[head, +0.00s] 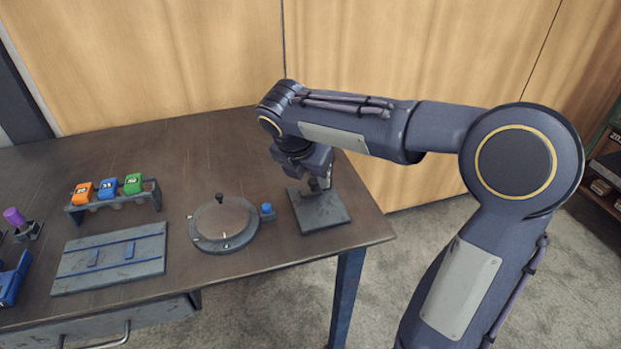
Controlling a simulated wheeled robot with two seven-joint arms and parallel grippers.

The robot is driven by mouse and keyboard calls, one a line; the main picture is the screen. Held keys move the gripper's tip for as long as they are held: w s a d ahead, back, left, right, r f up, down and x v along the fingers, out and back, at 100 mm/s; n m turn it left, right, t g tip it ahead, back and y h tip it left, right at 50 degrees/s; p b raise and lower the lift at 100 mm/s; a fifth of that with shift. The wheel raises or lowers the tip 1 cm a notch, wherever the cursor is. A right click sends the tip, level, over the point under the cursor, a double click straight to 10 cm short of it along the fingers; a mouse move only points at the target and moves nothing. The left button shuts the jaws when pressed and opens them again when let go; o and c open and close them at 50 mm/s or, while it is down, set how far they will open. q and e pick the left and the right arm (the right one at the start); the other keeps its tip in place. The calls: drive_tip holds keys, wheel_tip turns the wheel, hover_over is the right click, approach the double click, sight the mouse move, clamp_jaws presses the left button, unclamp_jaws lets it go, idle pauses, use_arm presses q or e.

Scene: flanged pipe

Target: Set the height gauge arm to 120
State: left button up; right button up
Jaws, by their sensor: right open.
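The height gauge (320,212) stands at the right end of the dark table, and its grey square base shows in front. Its column and arm are mostly hidden behind my right gripper and wrist, and I cannot read any scale or setting. My right gripper (318,183) points down over the base, at the upper part of the gauge. It is open; I cannot tell whether its fingers are around the gauge arm or touching it. My left gripper is not in view.
A round dial plate (224,222) with a dark knob and a blue peg sits left of the gauge. A rack (115,200) holds orange, blue and green blocks. A grey slotted plate (110,258) lies in front. The table (215,150) is clear behind the dial.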

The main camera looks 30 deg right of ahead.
drive_tip(key=shift+d+f, duration=0.15)
drive_tip(key=shift+f, duration=0.25)
clamp_jaws()
